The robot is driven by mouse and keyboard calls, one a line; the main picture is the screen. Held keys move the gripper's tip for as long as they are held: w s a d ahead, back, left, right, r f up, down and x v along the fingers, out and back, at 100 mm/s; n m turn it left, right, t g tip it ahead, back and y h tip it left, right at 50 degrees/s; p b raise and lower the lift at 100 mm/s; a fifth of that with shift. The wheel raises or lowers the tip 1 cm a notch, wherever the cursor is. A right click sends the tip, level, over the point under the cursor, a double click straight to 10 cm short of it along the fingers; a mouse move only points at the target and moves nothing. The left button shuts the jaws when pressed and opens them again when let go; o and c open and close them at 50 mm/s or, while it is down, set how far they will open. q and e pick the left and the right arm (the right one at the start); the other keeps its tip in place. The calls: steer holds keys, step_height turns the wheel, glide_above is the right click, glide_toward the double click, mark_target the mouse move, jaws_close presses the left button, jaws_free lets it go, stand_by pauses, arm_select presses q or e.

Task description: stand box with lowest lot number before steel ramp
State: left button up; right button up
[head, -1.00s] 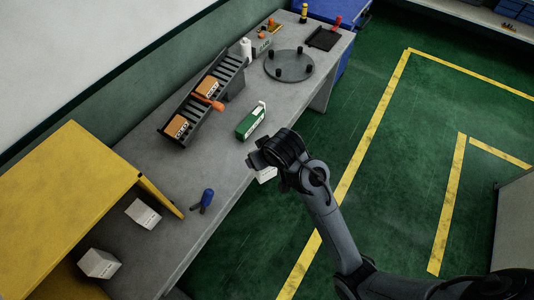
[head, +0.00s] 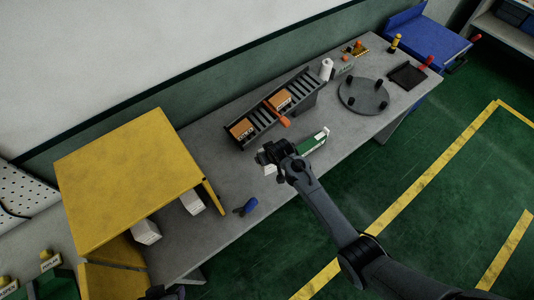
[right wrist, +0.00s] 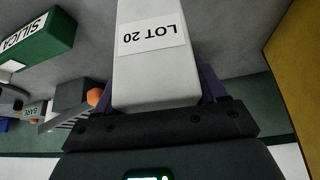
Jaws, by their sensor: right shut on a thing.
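My right gripper (head: 268,156) is shut on a white box (right wrist: 152,70), held upside down in the right wrist view with its label reading LOT 20. In the head view the gripper is over the table, in front of the steel ramp (head: 303,98); only a little of the box shows below it. The ramp has rollers, two orange-brown boxes (head: 281,100) on it and an orange lever (head: 284,121). Two other white boxes (head: 146,232) (head: 192,203) stand by the yellow hood; their lot numbers cannot be read.
A green and white SILICA box (head: 312,141) lies just right of my right gripper. A blue-handled tool (head: 246,207) lies near the table's front edge. A round grey turntable (head: 363,96) and black tray (head: 407,76) are farther right. The yellow hood (head: 130,175) stands left.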

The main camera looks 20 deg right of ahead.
stand_by(0.3)
steer(key=shift+r+p, duration=0.1)
steer(key=shift+p, duration=0.25)
steer(key=shift+f+b, duration=1.6)
steer(key=shift+f, duration=1.45)
steer(key=shift+f+b, duration=0.5)
steer(key=o, duration=1.4)
steer(key=shift+f, duration=0.1)
